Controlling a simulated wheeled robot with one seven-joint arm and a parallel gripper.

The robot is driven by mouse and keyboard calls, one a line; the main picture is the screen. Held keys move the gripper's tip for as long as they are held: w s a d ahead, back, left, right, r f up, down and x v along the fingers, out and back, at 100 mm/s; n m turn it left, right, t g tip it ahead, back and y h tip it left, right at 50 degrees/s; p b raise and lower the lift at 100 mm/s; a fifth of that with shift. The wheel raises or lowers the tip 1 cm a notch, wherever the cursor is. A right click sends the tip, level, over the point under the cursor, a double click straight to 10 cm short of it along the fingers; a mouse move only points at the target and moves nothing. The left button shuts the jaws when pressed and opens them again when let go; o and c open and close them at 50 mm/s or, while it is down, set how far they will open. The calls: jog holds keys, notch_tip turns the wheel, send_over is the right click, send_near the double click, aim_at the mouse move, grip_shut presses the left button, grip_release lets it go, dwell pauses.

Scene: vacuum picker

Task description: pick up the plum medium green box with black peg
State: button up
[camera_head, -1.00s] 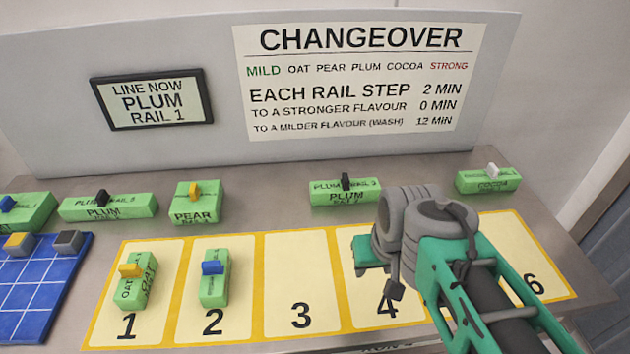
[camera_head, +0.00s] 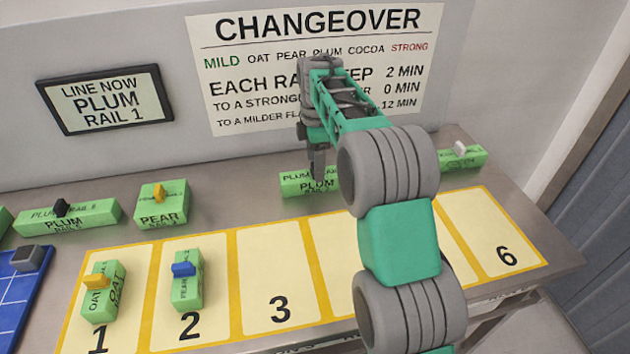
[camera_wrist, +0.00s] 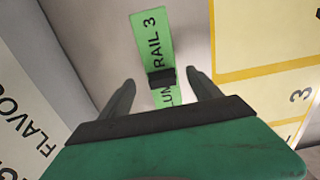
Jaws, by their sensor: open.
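A green box labelled PLUM (camera_head: 296,185) lies at the back of the table, below the changeover sign. My gripper (camera_head: 318,168) is right over it and hides its peg and part of its right side in the head view. In the wrist view the same green box (camera_wrist: 150,35) reads RAIL 3, and its black peg (camera_wrist: 161,77) sits between the two fingertips of my gripper (camera_wrist: 160,80). The jaws are open, with a gap on each side of the peg. Another green PLUM box (camera_head: 85,218) with a black peg lies farther left.
A PEAR box (camera_head: 165,213) with a yellow peg and a cocoa box (camera_head: 462,160) with a white peg stand along the back. Boxes sit on slots 1 (camera_head: 102,300) and 2 (camera_head: 187,285). Slot 3 (camera_head: 275,260) is empty. The sign panel (camera_head: 230,150) rises close behind.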

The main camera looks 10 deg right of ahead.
notch_tip(320, 180, down, 5)
jog(key=shift+s+a+f, duration=0.1)
jog(key=shift+s, duration=0.05)
jog(key=shift+c, duration=0.4)
grip_shut()
dwell(0.4)
